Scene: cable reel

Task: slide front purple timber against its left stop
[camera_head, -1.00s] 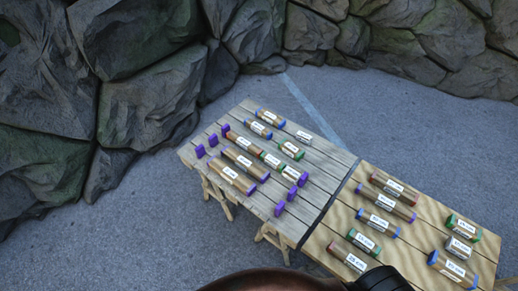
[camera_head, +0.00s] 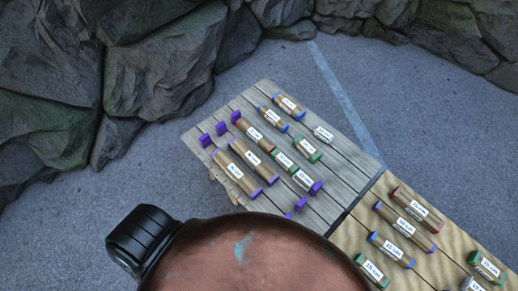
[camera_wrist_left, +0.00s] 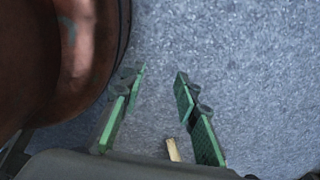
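The front purple timber (camera_head: 236,172), brown with purple ends and a white label, lies on the grey plank table (camera_head: 345,165) in the head view. Its left stop (camera_head: 205,140) is a small purple block beyond the timber's upper-left end, with a small gap between them. A purple right stop (camera_head: 287,215) is beyond its other end, farther off. My left gripper (camera_wrist_left: 160,90) shows in the left wrist view, its green fingers apart and empty above grey ground, away from the timber. My right gripper is in neither current view.
A second purple-ended timber (camera_head: 253,157) lies close beside the front one. A row of shorter pieces (camera_head: 285,160) lies behind. A lighter wooden table (camera_head: 375,200) with labelled pieces adjoins on the right. Rock walls (camera_head: 150,75) stand behind.

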